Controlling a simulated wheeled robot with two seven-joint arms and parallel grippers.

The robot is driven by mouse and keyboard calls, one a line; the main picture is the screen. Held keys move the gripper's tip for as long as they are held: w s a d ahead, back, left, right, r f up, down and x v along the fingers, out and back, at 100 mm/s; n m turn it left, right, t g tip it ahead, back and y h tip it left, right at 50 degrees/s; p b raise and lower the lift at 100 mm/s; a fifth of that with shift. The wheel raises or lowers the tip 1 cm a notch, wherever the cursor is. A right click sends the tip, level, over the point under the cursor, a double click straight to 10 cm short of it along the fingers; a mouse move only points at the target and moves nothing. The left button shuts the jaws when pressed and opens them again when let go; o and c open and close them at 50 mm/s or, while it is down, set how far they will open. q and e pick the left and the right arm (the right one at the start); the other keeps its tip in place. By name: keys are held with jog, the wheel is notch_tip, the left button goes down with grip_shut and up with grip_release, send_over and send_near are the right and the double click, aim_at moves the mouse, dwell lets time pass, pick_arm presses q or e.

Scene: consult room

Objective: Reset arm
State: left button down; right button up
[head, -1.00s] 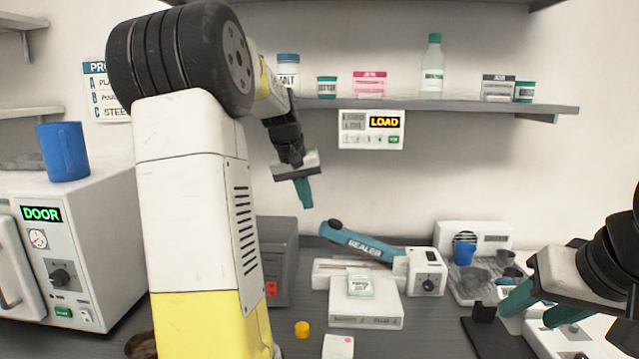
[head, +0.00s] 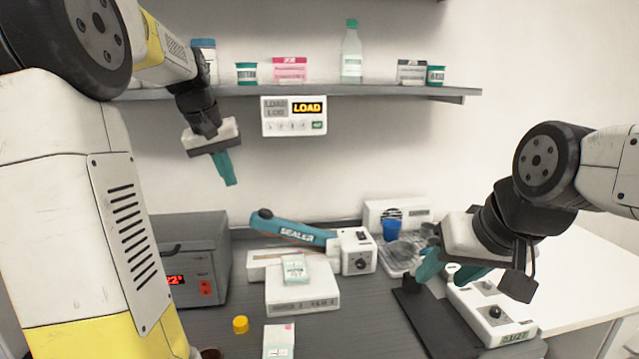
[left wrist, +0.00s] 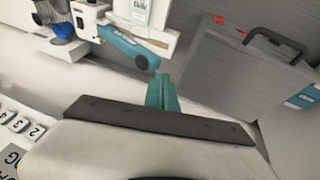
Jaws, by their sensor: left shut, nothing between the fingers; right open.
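My left gripper (head: 229,181) hangs in the air in front of the wall, below the shelf and above the bench. Its teal fingers are shut with nothing between them, and they also show together in the left wrist view (left wrist: 162,93). My right gripper (head: 449,272) is low at the right, its teal fingers apart, over a white device (head: 490,315) and a dark plate (head: 425,318). Whether its fingers touch the device is hard to tell.
A shelf (head: 300,93) with bottles and boxes runs above my left gripper, with a display panel (head: 293,116) under it. A teal sealer (head: 285,228), a white scale (head: 303,290), a grey box (head: 185,262) and a yellow cap (head: 240,324) stand on the bench.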

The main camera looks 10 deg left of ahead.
pick_arm(q)
jog(key=s+d+f+m, duration=0.1)
jog(key=s+d+f, duration=0.1)
jog(key=s+d, duration=0.2)
jog(key=s+d+f+m+t, duration=0.1)
jog(key=s+d, duration=0.4)
jog(key=s, duration=0.6)
jog(key=s+d+f+m+t+h, duration=0.1)
jog(key=s+d+f+m, duration=0.1)
jog(key=s+d, duration=0.3)
jog(key=s+f, duration=0.1)
jog(key=s, duration=0.2)
jog(key=shift+d+f, duration=0.15)
jog(key=shift+f, duration=0.05)
